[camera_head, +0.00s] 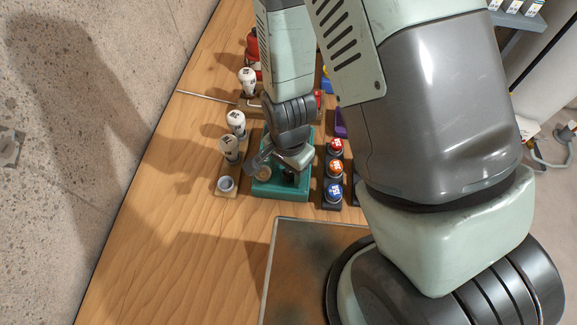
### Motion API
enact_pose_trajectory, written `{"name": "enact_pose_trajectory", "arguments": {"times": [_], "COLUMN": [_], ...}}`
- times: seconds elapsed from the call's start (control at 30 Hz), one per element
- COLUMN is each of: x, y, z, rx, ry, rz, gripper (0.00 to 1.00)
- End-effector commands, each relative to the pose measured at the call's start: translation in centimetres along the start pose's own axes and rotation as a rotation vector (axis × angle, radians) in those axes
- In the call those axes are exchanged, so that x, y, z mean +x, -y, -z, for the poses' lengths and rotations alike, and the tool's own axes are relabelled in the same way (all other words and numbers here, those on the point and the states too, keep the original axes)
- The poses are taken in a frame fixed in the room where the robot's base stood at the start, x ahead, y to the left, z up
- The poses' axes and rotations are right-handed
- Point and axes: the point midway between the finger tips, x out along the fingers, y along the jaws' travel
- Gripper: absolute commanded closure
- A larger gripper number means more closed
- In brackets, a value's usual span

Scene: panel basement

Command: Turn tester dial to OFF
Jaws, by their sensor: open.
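A teal box (281,190), likely the tester, sits on the wooden bench in the middle of the head view. My gripper (287,172) is over this box, pointing down, with its jaws open. The gripper and wrist cover much of the box's top face. A small dark part shows below the jaws, but I cannot tell whether it is the dial or whether the jaws touch it. No OFF mark or dial position can be read.
A dark plate (300,250) lies in front. The bench's front left is clear.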

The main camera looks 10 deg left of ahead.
Motion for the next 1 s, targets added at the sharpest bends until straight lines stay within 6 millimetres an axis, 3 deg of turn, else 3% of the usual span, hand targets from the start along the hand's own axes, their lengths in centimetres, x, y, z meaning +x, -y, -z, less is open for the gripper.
{"name": "enact_pose_trajectory", "arguments": {"times": [0.07, 0.4, 0.73, 1.0], "x": [-0.02, -0.03, -0.05, -0.05], "y": [0.00, 0.00, 0.00, 0.00], "z": [0.00, 0.00, 0.00, 0.00], "rx": [0.000, 0.000, -0.046, -0.218], "ry": [0.000, 0.000, 0.000, 0.000], "rz": [0.000, 0.000, 0.000, 0.000], "gripper": [0.44, 0.96, 0.97, 0.97]}}
